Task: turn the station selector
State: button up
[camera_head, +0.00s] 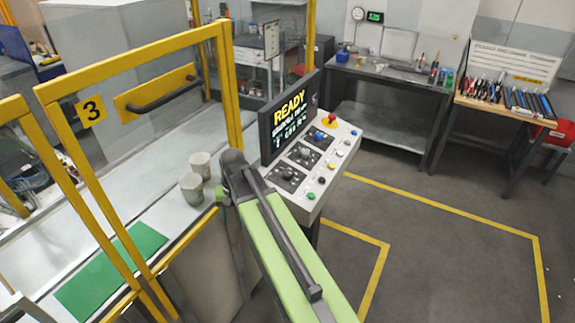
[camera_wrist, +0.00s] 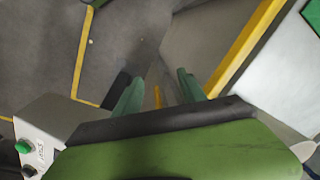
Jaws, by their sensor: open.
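A slanted control panel (camera_head: 330,165) stands at the centre of the head view, with a dark screen (camera_head: 290,115) reading READY behind it. It carries dark square plates with rotary knobs, a lower one (camera_head: 287,174), a middle one (camera_head: 304,153) and an upper one with a blue knob (camera_head: 318,136). I cannot read which is the station selector. The wrist view shows only a corner of the panel (camera_wrist: 45,125) with a green button (camera_wrist: 22,147). My gripper (camera_wrist: 158,92) is open and empty, pointing toward the floor, apart from the panel. In the head view its fingers are hidden behind my green arm.
A red mushroom button (camera_head: 329,120) and several coloured buttons line the panel. Two grey cups (camera_head: 200,164) stand left of my arm, near a green mat (camera_head: 112,272). A yellow gate frame (camera_head: 130,62) marked 3 stands at left. The floor right of the panel is clear.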

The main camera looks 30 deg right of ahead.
jog(key=shift+o, duration=0.8)
jog(key=w+d+r+m+p, duration=0.2)
jog(key=w+d+r+p, duration=0.2)
jog(key=d+r, duration=0.3)
jog(key=shift+w+r+p, duration=0.4)
jog(key=shift+r+p, duration=0.4)
jog(key=shift+p, duration=0.1)
notch_tip(320, 180, up, 13)
jog(key=m+t+p, duration=0.1)
jog(key=m+p, duration=0.3)
jog(key=p, duration=0.9)
send_over(287, 172)
jog(key=s+d, duration=0.3)
jog(key=shift+y, duration=0.3)
jog(key=w+a+f+b, duration=0.1)
jog(key=f+b, duration=1)
jog(key=w+a+f+b, duration=0.1)
jog(key=f+b, duration=0.4)
jog(key=b, duration=0.1)
jog(key=shift+w+a+f, duration=0.35)
jog(key=shift+r, duration=0.1)
grip_shut()
